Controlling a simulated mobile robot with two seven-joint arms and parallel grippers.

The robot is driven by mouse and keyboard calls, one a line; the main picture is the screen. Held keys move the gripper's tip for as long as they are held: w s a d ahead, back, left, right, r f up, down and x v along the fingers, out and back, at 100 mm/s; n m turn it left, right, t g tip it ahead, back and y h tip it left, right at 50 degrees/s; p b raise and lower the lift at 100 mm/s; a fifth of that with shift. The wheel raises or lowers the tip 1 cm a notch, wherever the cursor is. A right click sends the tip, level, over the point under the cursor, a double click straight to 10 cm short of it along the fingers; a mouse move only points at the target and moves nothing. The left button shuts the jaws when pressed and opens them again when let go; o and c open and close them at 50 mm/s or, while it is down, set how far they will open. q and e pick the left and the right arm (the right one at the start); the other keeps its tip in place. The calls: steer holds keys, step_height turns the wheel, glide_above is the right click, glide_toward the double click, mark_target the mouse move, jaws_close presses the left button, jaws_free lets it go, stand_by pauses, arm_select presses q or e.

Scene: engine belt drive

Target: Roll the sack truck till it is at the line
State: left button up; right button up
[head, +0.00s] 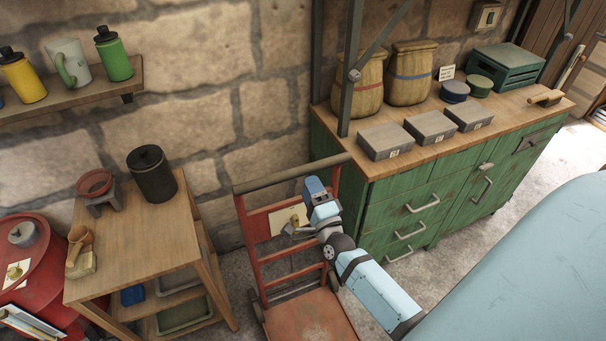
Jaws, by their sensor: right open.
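The red sack truck (310,316) stands upright on the floor between the wooden side table and the green cabinet. Its dark crossbar handle (262,182) runs along the top of the red frame, and a pale card sits on the frame. My right gripper (292,226) is in front of the upper frame, below the handle. It is open and appears to hold nothing; I cannot tell whether it touches the frame. My right arm hides part of the truck's right side. My left gripper is out of view. I see no line on the visible floor.
The green cabinet (400,215) with sacks and grey boxes stands close on the right. A stone wall is behind the truck.

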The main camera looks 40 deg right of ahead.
steer(key=v, duration=0.6)
steer(key=shift+b, duration=0.45)
